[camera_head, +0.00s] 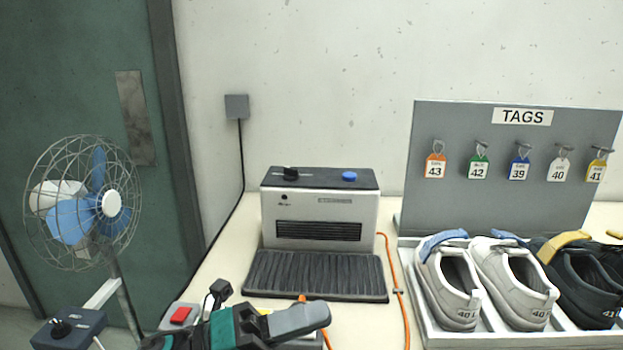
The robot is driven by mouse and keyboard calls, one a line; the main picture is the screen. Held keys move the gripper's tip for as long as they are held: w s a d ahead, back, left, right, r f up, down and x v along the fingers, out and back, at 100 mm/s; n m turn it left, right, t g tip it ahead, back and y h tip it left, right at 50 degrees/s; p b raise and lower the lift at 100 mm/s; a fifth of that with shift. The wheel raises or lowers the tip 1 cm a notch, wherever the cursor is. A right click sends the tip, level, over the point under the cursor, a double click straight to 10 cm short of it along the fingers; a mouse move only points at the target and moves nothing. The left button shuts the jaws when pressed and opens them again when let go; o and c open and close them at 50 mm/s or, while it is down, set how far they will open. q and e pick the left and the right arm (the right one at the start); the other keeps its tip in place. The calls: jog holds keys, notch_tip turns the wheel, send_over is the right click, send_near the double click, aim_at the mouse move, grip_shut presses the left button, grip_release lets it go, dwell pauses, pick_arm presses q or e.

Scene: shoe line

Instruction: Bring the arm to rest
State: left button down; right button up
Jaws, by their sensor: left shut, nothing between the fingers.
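My left gripper (312,316) is at the bottom of the head view, in front of the heater-like machine's black mat. Its dark and teal body comes in from the lower left, and its grey fingers point right. The fingers are shut with nothing between them. The lower part of the arm is cut off by the picture's bottom edge. My right gripper is not in view.
A grey machine (318,218) with a ribbed black mat (316,275) stands behind the gripper. An orange cable (399,290) runs beside it. Shoes (450,282) sit in a white tray (437,338) at right, below a tag board (505,205). A fan (85,205) stands left.

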pick_arm(q)
jog(key=w+a+f+n+t+y, duration=0.2)
jog(key=a+f+n+t+y, duration=0.4)
jog(key=n, duration=0.6)
jog(key=w+a+f+n+t+y, duration=0.1)
jog(key=a+f+n+t+y, duration=0.3)
jog(key=f+n+t+y, duration=0.55)
jog(key=s+a+f+n+g+y, duration=0.2)
jog(key=s+a+f+n+g, duration=0.1)
jog(key=s+f+n, duration=0.3)
jog(key=s+a+f+n+g+y, duration=0.1)
jog(key=s+a+f+n+g, duration=0.3)
jog(key=f+n, duration=0.4)
jog(key=shift+s+f+g+y, duration=0.4)
jog(key=shift+s+g, duration=0.15)
jog(key=shift+s, duration=0.3)
